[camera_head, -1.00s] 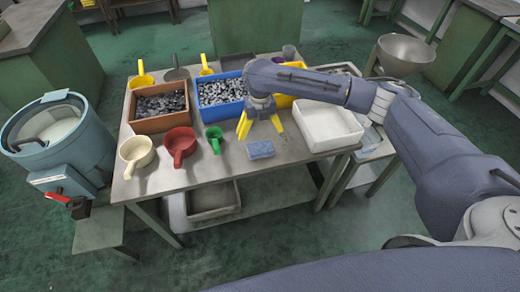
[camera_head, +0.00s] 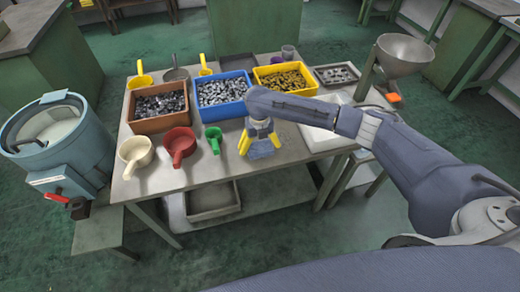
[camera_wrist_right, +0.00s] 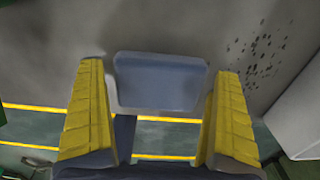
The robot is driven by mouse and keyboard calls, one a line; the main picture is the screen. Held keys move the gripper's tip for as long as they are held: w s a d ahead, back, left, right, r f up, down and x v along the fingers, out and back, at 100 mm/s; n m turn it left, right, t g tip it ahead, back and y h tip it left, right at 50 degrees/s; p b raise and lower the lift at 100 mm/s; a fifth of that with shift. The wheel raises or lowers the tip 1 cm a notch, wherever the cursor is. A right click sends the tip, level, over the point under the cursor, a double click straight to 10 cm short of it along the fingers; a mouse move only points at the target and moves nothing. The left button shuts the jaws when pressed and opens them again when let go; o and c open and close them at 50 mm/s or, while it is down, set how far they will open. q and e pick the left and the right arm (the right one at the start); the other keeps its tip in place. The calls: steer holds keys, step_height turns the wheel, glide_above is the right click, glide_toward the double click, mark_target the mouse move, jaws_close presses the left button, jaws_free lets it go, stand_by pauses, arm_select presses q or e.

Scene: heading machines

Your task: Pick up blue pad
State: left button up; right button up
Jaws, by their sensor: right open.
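The blue pad (camera_head: 261,149) lies on the table (camera_head: 285,162) near its front edge, partly covered by my right gripper (camera_head: 260,146) in the head view. In the right wrist view the pad (camera_wrist_right: 160,82) shows as a blue-grey block between and just beyond the two yellow fingers (camera_wrist_right: 160,115). The fingers are spread wide, one on each side of the pad, with gaps to it. The right gripper is open and holds nothing. My left gripper does not show.
Behind stand a brown bin (camera_head: 158,122), a blue bin (camera_head: 222,107) and a yellow bin (camera_head: 284,94) of small parts. A green cup (camera_head: 214,135), a red pan (camera_head: 179,143) and a cream pan (camera_head: 135,152) are left. A white tray (camera_head: 322,143) is right.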

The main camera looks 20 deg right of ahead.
mark_target(260, 146)
steer(key=shift+f, duration=0.2)
steer(key=shift+c, duration=0.4)
steer(key=c, duration=0.9)
steer(key=shift+o, duration=0.2)
steer(key=shift+r, duration=0.1)
step_height(260, 146, up, 20)
steer(key=o, duration=0.6)
steer(key=c, duration=0.6)
